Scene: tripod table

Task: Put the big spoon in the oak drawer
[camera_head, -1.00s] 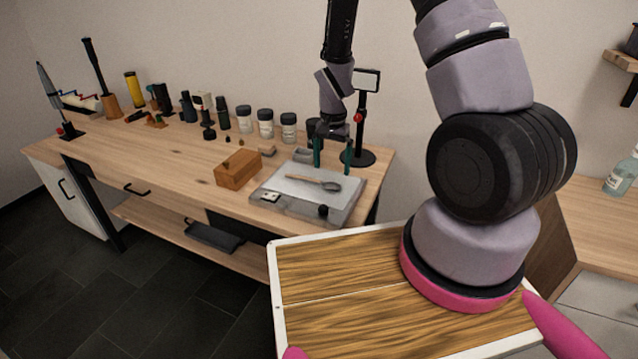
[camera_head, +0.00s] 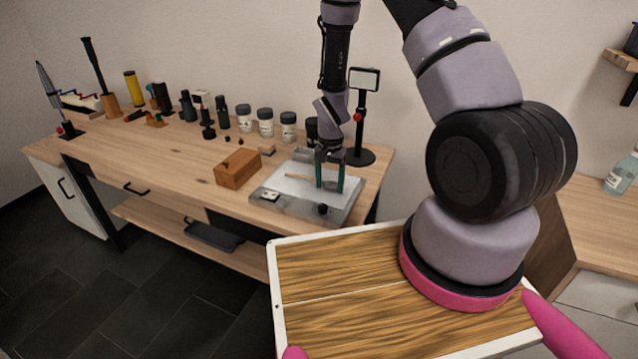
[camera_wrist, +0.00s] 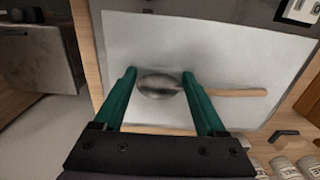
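The big spoon has a metal bowl and a wooden handle. In the wrist view the spoon (camera_wrist: 236,93) lies on the white surface of a tray, its bowl between my fingers and its handle reaching right. In the head view my gripper hides most of it. My gripper (camera_head: 331,187) is over the tray with its two green fingers apart; it also shows in the wrist view (camera_wrist: 160,75). I cannot tell whether the fingers touch the spoon. The oak drawer (camera_head: 158,197) is in the workbench front, with a dark handle, and looks shut.
The grey tray (camera_head: 285,206) sits at the workbench's right end. A wooden box (camera_head: 238,169) stands left of it, a screen on a stand (camera_head: 361,125) behind it. Jars (camera_head: 265,122) and tools line the back. The floor before the bench is clear.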

